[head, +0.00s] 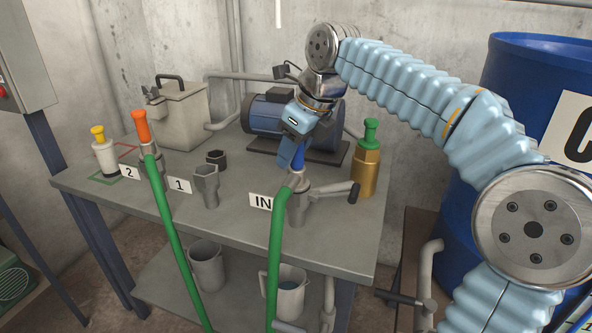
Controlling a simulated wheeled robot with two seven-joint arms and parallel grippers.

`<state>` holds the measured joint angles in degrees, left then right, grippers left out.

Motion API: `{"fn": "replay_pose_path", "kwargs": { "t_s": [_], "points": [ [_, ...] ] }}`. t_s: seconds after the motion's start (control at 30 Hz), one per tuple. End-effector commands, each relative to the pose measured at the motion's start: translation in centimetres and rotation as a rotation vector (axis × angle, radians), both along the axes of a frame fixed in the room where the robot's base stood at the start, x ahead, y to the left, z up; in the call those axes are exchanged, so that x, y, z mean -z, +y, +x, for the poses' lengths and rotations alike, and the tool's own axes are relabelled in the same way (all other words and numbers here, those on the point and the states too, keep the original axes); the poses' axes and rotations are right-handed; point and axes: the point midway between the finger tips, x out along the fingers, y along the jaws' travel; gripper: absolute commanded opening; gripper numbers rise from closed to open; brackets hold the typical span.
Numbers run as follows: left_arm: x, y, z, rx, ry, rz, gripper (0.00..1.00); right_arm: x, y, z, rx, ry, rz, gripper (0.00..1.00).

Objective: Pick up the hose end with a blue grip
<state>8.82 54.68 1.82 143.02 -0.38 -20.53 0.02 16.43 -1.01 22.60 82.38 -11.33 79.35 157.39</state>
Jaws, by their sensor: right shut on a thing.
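The hose end with a blue grip (299,160) stands upright at the grey fitting (298,205) beside the "IN" label on the table. Its green hose (276,245) bends down over the table's front edge. My right gripper (293,153) reaches down from above and is shut on the blue grip. The fingers hide part of the grip. I cannot tell whether the hose end is still seated in the fitting. My left gripper is not in view.
Another green hose with an orange grip (141,127) stands at the left near label 2. A brass bottle with a green top (366,168) stands close on the right. A blue motor (266,115) is behind. A blue drum (535,70) stands at far right.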

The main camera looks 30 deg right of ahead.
Motion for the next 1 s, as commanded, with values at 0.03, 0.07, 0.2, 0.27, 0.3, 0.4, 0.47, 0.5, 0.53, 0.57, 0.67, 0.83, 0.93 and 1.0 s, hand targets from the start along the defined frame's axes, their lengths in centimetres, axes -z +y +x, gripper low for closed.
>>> {"fn": "replay_pose_path", "kwargs": {
  "t_s": [0.03,0.07,0.2,0.27,0.3,0.4,0.47,0.5,0.53,0.57,0.67,0.83,0.93,1.0],
  "points": [
    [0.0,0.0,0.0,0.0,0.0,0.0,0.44,-0.1,0.0,0.0,0.0,-0.001,0.0,0.01],
    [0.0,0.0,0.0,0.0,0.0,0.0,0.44,-0.1,0.0,0.0,0.0,-0.001,0.0,0.01],
    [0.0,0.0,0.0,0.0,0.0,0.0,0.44,-0.1,0.0,0.0,0.0,-0.001,0.0,0.01],
    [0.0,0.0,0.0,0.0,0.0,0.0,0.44,-0.4,0.0,0.0,-0.001,-0.002,0.001,0.01],
    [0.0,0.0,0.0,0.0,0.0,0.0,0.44,-0.7,0.0,0.1,-0.001,-0.003,0.001,0.01],
    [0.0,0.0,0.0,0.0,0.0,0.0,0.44,-1.7,0.1,0.1,-0.003,-0.004,0.001,0.01],
    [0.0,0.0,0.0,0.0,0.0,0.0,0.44,-2.7,0.1,0.1,-0.002,-0.004,0.001,0.01],
    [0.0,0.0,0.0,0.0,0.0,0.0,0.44,-3.5,0.1,0.0,-0.002,-0.005,0.001,0.01],
    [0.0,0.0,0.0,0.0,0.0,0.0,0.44,-4.1,0.4,-0.6,-0.002,-0.007,0.001,0.01],
    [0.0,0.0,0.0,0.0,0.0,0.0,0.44,-4.7,0.6,-1.0,-0.003,-0.006,0.0,0.01],
    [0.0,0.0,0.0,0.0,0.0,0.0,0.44,-6.8,1.4,-2.7,-0.003,-0.006,0.0,0.01],
    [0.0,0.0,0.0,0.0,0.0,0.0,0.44,-10.1,3.2,-6.4,-0.003,-0.006,-0.001,0.01],
    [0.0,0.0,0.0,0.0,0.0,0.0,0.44,-11.2,4.3,-8.7,-0.003,-0.005,0.0,0.01],
    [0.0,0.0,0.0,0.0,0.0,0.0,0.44,-11.8,4.9,-9.9,-0.002,-0.004,0.0,0.01]
  ]
}}
